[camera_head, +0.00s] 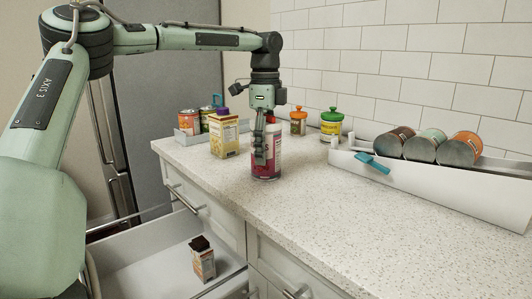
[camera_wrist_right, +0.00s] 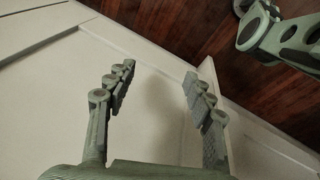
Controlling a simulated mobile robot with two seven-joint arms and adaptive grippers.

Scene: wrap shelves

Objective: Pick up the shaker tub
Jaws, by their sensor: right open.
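A pink-and-white tub with a red top (camera_head: 267,172) stands upright on the speckled counter; I take it for the shaker tub. My left gripper (camera_head: 261,157) points straight down at it, and its fingers overlap the tub's upper left part. The far finger is hidden, so I cannot tell whether they grip the tub. My right gripper (camera_wrist_right: 158,82) is open and empty in the right wrist view, above white cabinet surfaces. It does not show in the head view.
A yellow carton (camera_head: 224,138) stands close left of the tub. Behind are an orange-lidded jar (camera_head: 298,123) and a green-lidded jar (camera_head: 331,124). A white rack (camera_head: 425,180) holds three cans on the right. An open drawer (camera_head: 150,275) below holds a small carton (camera_head: 203,264). The front counter is clear.

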